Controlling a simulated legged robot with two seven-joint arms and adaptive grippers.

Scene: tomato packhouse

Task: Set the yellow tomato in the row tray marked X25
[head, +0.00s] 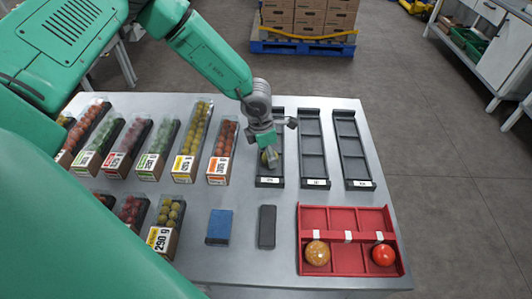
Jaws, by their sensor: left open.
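Three dark row trays stand side by side: the left one (277,113), the middle one (312,145) and the right one (347,130). Each has a white label at its near end, too small to read. My left gripper (268,157) points down over the near part of the left row tray, with its jaws open. A small yellowish-green patch shows at its fingertips; I cannot tell whether it is a tomato. A mottled yellow-orange tomato (317,253) sits in the near left compartment of the red divided tray (346,262). My right gripper is out of view.
A red tomato (383,255) sits in the red tray's near right compartment. A blue block (219,226) and a dark block (267,227) lie left of it. Several labelled packs of tomatoes (222,150) fill the table's left side. Boxes stand on a blue pallet (300,47) beyond.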

